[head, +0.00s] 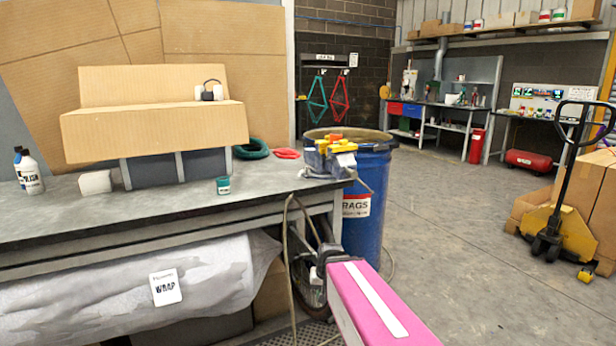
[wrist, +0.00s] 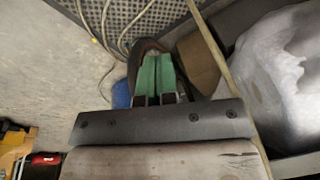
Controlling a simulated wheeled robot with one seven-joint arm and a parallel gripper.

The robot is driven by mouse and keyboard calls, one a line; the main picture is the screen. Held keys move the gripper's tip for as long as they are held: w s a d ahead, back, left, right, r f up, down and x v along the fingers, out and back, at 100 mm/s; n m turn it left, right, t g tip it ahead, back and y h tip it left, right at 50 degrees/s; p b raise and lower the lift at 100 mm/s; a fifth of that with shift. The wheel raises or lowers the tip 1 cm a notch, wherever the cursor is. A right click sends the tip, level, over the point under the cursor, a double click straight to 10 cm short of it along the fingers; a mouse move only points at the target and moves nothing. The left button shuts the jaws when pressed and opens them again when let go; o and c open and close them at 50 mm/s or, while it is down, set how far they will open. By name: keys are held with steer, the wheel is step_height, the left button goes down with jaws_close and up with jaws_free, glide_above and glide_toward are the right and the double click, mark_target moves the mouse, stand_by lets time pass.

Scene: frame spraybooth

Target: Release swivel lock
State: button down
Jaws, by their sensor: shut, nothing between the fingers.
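I cannot make out a swivel lock clearly in either view. A dark wheel (head: 308,284) stands low by the bench's right end, partly hidden by my pink arm. My gripper shows in the wrist view as two green fingers (wrist: 153,75), side by side and shut with nothing between them. Its tips are near a dark curved shape (wrist: 195,48), which may be part of the wheel. I cannot tell whether they touch. In the head view the fingers are hidden, beyond the dark end of my arm.
A grey workbench (head: 130,228) fills the left, with a wrapped roll (head: 110,295) beneath. A blue rags drum (head: 367,200) stands behind its right end. A hose (head: 287,240) hangs near the wheel. A yellow pallet truck (head: 560,232) is at right; the middle floor is clear.

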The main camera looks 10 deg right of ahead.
steer(key=w+d+r+m+t+y, duration=0.15)
steer(key=w+r+m+t, duration=0.3)
steer(key=w+r, duration=0.5)
steer(key=w+d+r+m+t+y, duration=0.1)
steer(key=w+d+r+m+t, duration=0.3)
steer(key=r, duration=0.9)
steer(key=w+a+r+m+t+y, duration=0.1)
steer(key=w+r+m+t, duration=0.3)
steer(key=w+r, duration=0.65)
steer(key=shift+n+t+y, duration=0.25)
steer(key=shift+n+t, duration=0.3)
steer(key=x, duration=0.9)
steer(key=shift+w+r, duration=0.15)
steer(key=shift+w, duration=0.05)
steer(key=shift+a, duration=0.2)
